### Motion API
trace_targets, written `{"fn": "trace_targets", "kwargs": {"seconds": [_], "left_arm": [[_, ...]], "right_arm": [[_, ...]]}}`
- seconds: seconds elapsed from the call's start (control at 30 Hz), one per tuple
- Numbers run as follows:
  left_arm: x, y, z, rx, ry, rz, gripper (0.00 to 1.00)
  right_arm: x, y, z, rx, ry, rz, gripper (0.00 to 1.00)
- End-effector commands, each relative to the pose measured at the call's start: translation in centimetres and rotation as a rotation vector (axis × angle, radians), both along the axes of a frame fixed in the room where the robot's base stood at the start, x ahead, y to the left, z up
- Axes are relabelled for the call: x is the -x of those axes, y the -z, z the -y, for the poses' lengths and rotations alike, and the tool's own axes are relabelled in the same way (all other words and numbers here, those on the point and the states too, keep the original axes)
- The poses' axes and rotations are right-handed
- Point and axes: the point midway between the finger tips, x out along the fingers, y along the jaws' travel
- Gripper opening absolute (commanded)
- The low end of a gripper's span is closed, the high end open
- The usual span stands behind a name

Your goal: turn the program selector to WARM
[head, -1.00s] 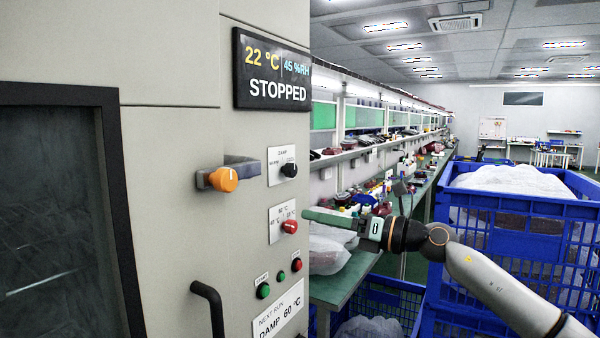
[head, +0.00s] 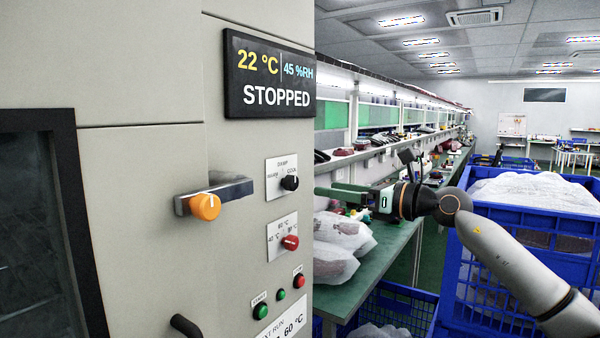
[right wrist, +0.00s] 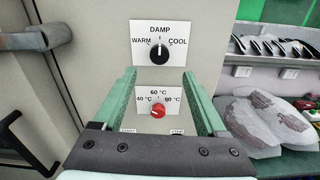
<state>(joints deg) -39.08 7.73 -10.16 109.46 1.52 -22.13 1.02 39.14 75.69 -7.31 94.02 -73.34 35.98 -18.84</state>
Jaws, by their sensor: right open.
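The program selector is a black knob (head: 289,183) on a white plate marked WARM, DAMP and COOL, on the grey machine front. In the right wrist view the selector (right wrist: 159,53) has its white mark pointing up, toward DAMP. My right gripper (head: 326,192) is open and empty, to the right of the selector and about level with it in the head view. In the right wrist view its green fingers (right wrist: 160,76) are spread, with their tips below the selector and apart from it. My left gripper is out of view.
A red temperature knob (head: 290,242) sits below the selector. Green (head: 261,312) and red (head: 299,281) buttons are lower down. A bench with bagged items (head: 340,235) and blue crates (head: 530,245) stand right.

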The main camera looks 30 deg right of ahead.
Motion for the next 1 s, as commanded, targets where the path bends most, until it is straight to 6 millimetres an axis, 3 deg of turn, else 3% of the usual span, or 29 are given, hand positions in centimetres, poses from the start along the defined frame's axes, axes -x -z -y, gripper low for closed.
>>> {"fn": "trace_targets", "kwargs": {"seconds": [0.03, 0.2, 0.5, 0.93, 1.0], "left_arm": [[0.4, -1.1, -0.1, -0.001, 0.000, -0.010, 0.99], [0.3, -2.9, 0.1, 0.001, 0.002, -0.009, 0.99], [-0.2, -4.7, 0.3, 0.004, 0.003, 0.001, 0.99], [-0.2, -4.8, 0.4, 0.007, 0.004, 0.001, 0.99], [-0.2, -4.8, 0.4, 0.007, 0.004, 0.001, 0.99]], "right_arm": [[-0.8, -0.9, -0.5, -0.006, -0.005, 0.003, 0.74], [-3.6, -0.7, -1.8, -0.004, -0.006, 0.003, 0.74], [-7.3, -0.3, -3.2, -0.003, -0.003, 0.001, 0.74], [-8.1, 0.0, -3.5, 0.001, -0.002, 0.001, 0.74], [-8.1, 0.0, -3.5, 0.001, -0.002, 0.001, 0.68]]}}
